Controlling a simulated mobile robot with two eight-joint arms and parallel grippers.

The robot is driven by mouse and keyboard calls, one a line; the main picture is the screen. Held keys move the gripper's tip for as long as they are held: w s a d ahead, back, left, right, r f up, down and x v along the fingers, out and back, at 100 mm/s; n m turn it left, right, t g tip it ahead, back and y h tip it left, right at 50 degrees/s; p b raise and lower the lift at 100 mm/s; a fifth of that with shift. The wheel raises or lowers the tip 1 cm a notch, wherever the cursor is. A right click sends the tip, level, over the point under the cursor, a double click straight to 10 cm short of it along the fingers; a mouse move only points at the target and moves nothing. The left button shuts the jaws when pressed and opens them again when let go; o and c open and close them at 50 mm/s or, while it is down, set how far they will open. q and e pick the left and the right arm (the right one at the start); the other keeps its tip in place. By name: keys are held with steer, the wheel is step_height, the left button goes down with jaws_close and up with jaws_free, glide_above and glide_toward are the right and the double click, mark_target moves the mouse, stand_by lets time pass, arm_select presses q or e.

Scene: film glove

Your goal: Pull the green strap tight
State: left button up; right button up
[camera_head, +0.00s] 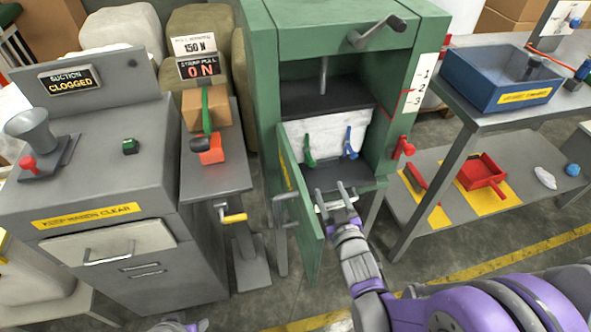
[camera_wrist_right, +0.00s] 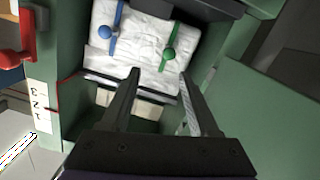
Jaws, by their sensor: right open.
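The green strap (camera_head: 308,146) runs down the front of a white bale (camera_head: 328,136) inside the green press (camera_head: 262,85). In the right wrist view the green strap (camera_wrist_right: 168,53) has a rounded green knob, and the bale's face is creased. A blue strap (camera_head: 350,143) lies beside it; it also shows in the wrist view (camera_wrist_right: 108,33). My right gripper (camera_head: 334,193) is open and empty, in front of and below the bale. Its fingers (camera_wrist_right: 158,76) point towards the bale, apart from both straps.
The press's green door (camera_head: 303,225) stands open at the left of my right gripper. A red lever (camera_head: 403,148) sits on the right post. At left, a stand holds a box with another green strap (camera_head: 206,108) under a "STRAP PULL 0 N" display (camera_head: 199,67).

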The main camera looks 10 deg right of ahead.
mark_target(313, 166)
steer(key=shift+n+t+y, duration=0.4)
steer(key=shift+t+y, duration=0.1)
steer(key=w, duration=0.4)
steer(key=w+a+f+b, duration=0.1)
steer(key=w, duration=0.7)
steer(key=shift+w+a+f+b, duration=0.2)
steer(key=shift+a+f+b, duration=0.1)
steer(key=shift+a+b, duration=0.1)
arm_select(q)
steer(key=x, duration=0.2)
steer(key=shift+a+f, duration=0.1)
steer(key=shift+f, duration=0.35)
arm_select(e)
jaws_close()
steer(key=shift+s, duration=0.1)
